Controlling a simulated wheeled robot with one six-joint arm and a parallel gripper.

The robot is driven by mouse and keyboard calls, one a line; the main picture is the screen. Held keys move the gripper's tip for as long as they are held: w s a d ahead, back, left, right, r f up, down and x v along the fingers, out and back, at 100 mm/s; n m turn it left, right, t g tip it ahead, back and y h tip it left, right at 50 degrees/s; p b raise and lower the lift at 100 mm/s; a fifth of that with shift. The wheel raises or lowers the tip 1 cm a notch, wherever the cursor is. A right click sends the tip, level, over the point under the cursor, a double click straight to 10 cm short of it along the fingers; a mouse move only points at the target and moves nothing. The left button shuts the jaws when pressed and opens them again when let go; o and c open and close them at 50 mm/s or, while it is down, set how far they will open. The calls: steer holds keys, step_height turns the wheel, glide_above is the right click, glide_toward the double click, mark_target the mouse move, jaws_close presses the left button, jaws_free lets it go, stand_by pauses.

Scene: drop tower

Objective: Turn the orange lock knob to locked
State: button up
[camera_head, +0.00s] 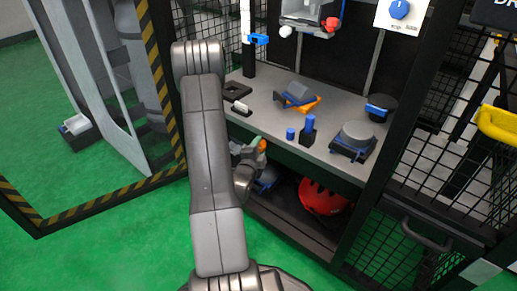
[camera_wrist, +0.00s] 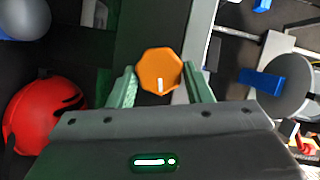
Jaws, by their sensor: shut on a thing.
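The orange lock knob (camera_wrist: 160,70) sits between my gripper's two green fingers (camera_wrist: 160,88) in the wrist view. It is a faceted knob with a short white mark pointing toward the bottom of that picture. My gripper is shut on it, with a finger at each side. In the head view the knob (camera_head: 262,145) shows only as a small orange patch at the front edge of the bench, beside my gripper (camera_head: 257,148). My arm hides much of the area around it.
The grey bench (camera_head: 262,88) holds a blue peg on a black block (camera_head: 308,131) and several grey and blue parts. A red helmet (camera_head: 322,196) lies on the shelf below. An open door with a striped frame (camera_head: 104,203) stands left; a mesh panel (camera_head: 413,240) stands right.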

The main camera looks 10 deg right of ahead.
steer(key=shift+f+m+t+h, duration=0.15)
steer(key=shift+m+t, duration=0.1)
steer(key=shift+m, duration=0.45)
steer(key=shift+f+m+t+h, duration=0.15)
steer(key=shift+m+t, duration=0.1)
steer(key=shift+m, duration=0.45)
steer(key=shift+r, duration=0.1)
steer(key=o, duration=1)
steer(key=shift+s, duration=0.1)
steer(key=p+v, duration=0.1)
steer(key=v, duration=1.2)
steer(key=shift+s+p, duration=0.3)
steer(key=shift+a, duration=0.1)
